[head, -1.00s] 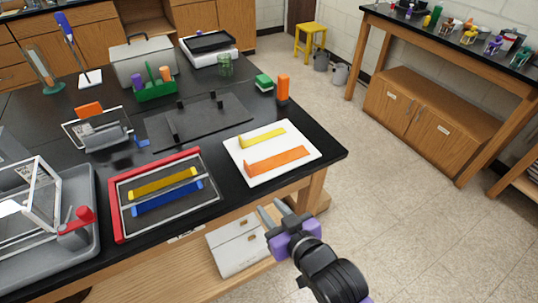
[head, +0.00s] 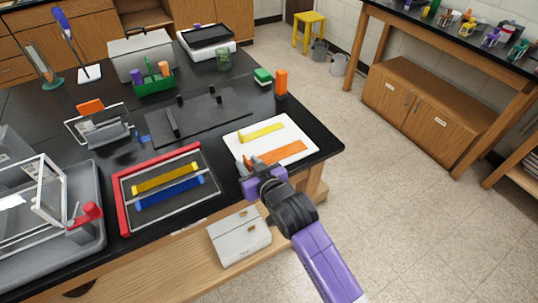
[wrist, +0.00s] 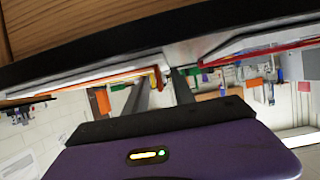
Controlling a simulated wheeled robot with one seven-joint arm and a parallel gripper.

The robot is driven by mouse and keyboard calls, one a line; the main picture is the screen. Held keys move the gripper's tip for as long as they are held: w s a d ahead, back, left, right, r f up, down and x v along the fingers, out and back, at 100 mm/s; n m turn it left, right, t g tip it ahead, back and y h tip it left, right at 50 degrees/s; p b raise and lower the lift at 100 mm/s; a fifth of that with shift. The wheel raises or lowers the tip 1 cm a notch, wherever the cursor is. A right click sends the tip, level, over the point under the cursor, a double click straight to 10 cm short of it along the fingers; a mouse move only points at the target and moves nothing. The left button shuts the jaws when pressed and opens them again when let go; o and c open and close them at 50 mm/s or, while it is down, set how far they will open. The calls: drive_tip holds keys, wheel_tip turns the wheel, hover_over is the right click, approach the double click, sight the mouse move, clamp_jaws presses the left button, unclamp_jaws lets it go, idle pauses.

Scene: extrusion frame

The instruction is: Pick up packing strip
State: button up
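An orange strip (head: 280,152) and a yellow strip (head: 262,133) lie on a white board (head: 294,131) near the table's right corner. Another yellow strip (head: 165,180) and a blue strip (head: 170,193) lie in a red-edged tray (head: 122,208) to the left. My gripper (head: 244,163) is at the near edge of the white board, close to the orange strip's left end, which it partly hides. In the wrist view my gripper's fingers (wrist: 162,92) are apart, with the orange strip (wrist: 105,79) beyond them, its end near the gap. Contact cannot be told.
A dark plate (head: 205,118) with upright pegs lies further back. A grey bin (head: 85,255) is at left. Open floor lies right of the table.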

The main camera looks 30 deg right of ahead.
drive_tip(key=shift+w+f, duration=0.1)
drive_tip(key=shift+w, duration=0.15)
clamp_jaws()
